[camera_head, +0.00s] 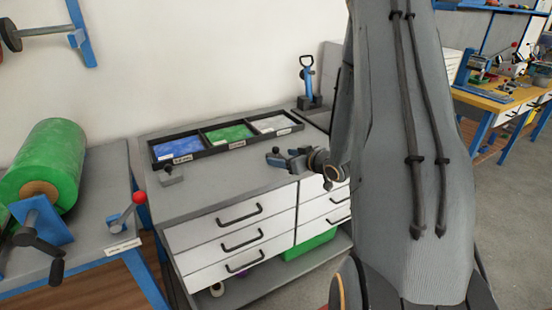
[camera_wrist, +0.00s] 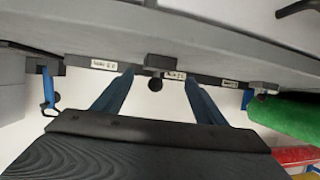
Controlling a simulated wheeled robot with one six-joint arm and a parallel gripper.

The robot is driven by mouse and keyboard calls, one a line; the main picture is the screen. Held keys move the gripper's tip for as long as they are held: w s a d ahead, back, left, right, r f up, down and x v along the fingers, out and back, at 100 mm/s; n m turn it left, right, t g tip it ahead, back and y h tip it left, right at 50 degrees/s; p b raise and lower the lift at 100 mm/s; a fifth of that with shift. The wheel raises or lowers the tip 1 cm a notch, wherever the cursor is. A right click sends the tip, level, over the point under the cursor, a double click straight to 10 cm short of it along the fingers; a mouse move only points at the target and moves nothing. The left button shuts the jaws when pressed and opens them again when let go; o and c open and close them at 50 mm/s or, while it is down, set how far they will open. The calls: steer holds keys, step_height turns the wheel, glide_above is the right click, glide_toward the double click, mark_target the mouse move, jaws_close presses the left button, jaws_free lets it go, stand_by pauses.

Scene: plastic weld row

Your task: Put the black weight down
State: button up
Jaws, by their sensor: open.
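The black weight (camera_wrist: 162,62), a small dark block with a round knob, shows upside down in the wrist view. It appears to rest on the grey bench top, in front of the labelled tray. My gripper (camera_wrist: 158,76) is open, its two blue fingers spread on either side of the weight with gaps visible. In the head view my gripper (camera_head: 292,159) is low over the bench, right of centre, with the dark weight (camera_head: 276,160) at its tips. A similar dark weight (camera_head: 171,175) stands at the tray's left end; it also shows in the wrist view (camera_wrist: 262,87).
The black tray (camera_head: 212,151) holds blue, green and white bins along the back of the bench (camera_head: 205,190). A blue-handled tool (camera_head: 308,78) stands behind. A green roll (camera_head: 55,160) lies on the left table. Bench top between the weights is clear.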

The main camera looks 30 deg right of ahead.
mark_target(277, 155)
steer(key=x, duration=0.2)
steer(key=p+x, duration=0.1)
steer(key=x, duration=0.2)
steer(key=shift+w+d+f, duration=0.15)
steer(key=shift+w+d, duration=0.15)
steer(key=shift+w, duration=0.1)
jaws_close()
